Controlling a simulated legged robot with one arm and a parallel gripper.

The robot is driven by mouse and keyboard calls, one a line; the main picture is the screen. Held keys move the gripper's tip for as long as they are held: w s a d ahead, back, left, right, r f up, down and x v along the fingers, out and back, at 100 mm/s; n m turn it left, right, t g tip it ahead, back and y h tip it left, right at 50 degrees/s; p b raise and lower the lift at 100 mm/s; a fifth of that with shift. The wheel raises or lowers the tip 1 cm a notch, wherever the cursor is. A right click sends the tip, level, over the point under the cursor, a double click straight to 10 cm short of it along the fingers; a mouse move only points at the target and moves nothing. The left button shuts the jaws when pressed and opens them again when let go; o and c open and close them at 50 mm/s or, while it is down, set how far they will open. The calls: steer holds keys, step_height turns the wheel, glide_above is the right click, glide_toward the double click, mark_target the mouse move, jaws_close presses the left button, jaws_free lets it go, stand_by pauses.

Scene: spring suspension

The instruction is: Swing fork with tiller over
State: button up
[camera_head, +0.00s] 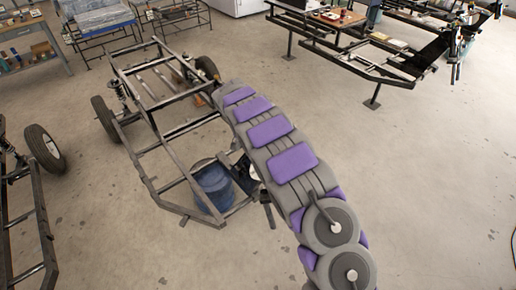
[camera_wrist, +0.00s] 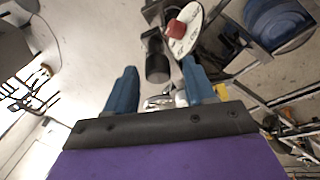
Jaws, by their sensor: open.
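In the wrist view my gripper (camera_wrist: 158,66) is open, with two blue fingers apart and nothing clearly held between them. Just beyond the fingertips is a dark cylindrical piece (camera_wrist: 157,62), like a grip or tiller end, apparently between the fingers in the picture; contact cannot be told. Beside it is a white marked disc (camera_wrist: 184,30) with a red knob (camera_wrist: 176,29). In the head view a dark assembly (camera_head: 243,174) shows at the left edge of my arm, beside the frame; a dark rod hangs below it. My arm hides part of it, and my gripper cannot be made out there. I cannot tell the fork's outline.
A welded metal frame (camera_head: 150,180) with wheels stands left of my arm. A blue drum (camera_head: 214,187) sits within its near end and shows in the wrist view (camera_wrist: 277,22). Another wheeled frame (camera_head: 45,235) is at far left. Open floor (camera_head: 430,190) lies right.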

steer(key=p+v, duration=0.2)
steer(key=v, duration=1.3)
steer(key=shift+a+r, duration=0.15)
steer(key=shift+a, duration=0.1)
steer(key=s+d+r+g, duration=0.1)
steer(key=s+d+r, duration=0.5)
steer(key=s+d, duration=0.25)
steer(key=s+d+r+g, duration=0.1)
steer(key=s+d+r, duration=0.4)
steer(key=s+d, duration=0.35)
steer(key=s+f+n+y, duration=0.1)
steer(key=s+f+y, duration=0.1)
steer(key=s, duration=1.4)
steer(key=s+f+n+y, duration=0.2)
steer(key=s+f, duration=0.1)
steer(key=s, duration=1.3)
steer(key=shift+s+f+b, duration=0.25)
steer(key=shift+f+b, duration=0.05)
steer(key=shift+b, duration=0.05)
